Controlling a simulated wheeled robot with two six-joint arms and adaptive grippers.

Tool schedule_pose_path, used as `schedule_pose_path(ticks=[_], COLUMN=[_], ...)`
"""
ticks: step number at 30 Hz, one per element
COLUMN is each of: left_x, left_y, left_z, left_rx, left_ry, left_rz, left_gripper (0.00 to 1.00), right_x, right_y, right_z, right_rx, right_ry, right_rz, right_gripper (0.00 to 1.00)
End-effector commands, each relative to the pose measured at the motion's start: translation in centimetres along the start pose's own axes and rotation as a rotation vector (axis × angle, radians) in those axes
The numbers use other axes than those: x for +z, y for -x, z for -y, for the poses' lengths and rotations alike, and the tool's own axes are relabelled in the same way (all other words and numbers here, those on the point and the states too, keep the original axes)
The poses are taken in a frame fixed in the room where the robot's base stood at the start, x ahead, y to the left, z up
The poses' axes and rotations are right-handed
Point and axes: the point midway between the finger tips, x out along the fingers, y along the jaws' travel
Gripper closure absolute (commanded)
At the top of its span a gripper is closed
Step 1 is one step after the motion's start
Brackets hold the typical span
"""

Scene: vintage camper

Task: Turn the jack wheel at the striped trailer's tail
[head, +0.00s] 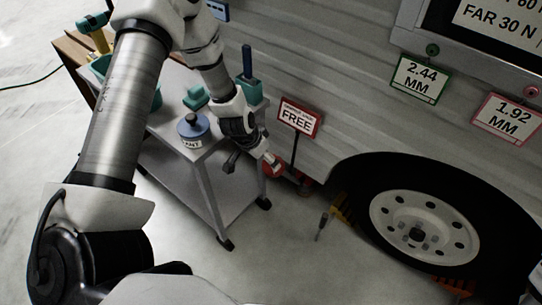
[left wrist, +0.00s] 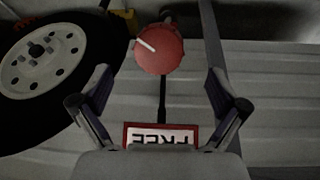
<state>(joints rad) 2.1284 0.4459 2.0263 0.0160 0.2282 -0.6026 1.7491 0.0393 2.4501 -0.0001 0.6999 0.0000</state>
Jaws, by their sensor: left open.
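The red jack wheel (left wrist: 160,48) has a white mark pointing to its upper left in the left wrist view. It sits low by the trailer's ribbed grey wall (head: 340,60). In the head view the red wheel (head: 272,170) is partly hidden by my gripper. My left gripper (head: 250,164) is open and empty beside the wheel. In the left wrist view its fingers (left wrist: 157,78) are spread wide, with the wheel centred beyond the tips, seemingly apart from them. My right gripper is not in view.
A "FREE" sign (head: 298,118) stands on a thin post above the wheel. A grey cart (head: 205,165) with a blue-lidded pot (head: 193,127) and teal items is left of my gripper. A trailer tyre (head: 370,170) is at right. Open floor (head: 290,250) lies in front.

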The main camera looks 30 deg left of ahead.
Motion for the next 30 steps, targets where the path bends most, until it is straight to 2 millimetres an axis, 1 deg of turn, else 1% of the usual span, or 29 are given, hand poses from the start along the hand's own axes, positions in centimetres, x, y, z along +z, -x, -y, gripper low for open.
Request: schedule_pose_path(ticks=[1, 4, 7, 12, 15, 19, 26, 27, 29, 30], left_x=[-0.1, -0.7, -0.7, -0.7, -0.8, -1.0, -1.1, -1.1, -1.1, -1.1], left_y=[-0.8, -0.8, -1.7, -5.3, -7.0, -8.1, -8.1, -8.1, -8.1, -8.1], left_z=[0.3, 0.4, 0.4, 0.4, 0.4, 0.4, 0.3, 0.3, 0.3, 0.3], left_rx=[0.0, -0.002, -0.002, -0.003, -0.003, -0.002, -0.002, -0.002, -0.002, -0.002], left_ry=[0.007, 0.01, 0.008, 0.007, 0.007, 0.008, 0.01, 0.01, 0.01, 0.01], left_rz=[-0.017, -0.033, -0.034, -0.033, -0.033, -0.033, -0.033, -0.033, -0.033, -0.033], left_gripper=[0.02, 0.02, 0.02, 0.02, 0.02, 0.02, 0.02, 0.06, 0.27, 0.41], right_x=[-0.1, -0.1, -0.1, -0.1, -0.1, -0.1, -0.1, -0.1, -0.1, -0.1], right_y=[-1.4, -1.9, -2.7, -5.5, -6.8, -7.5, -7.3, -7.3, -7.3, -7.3], right_z=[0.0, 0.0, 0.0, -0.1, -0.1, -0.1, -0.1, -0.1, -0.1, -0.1], right_rx=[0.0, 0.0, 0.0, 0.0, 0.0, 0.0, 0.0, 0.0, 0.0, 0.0], right_ry=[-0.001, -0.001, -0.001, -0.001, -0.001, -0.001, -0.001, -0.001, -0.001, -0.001], right_rz=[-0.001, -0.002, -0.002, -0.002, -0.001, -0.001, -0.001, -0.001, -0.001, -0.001], right_gripper=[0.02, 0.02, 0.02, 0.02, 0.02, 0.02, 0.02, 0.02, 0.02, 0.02])
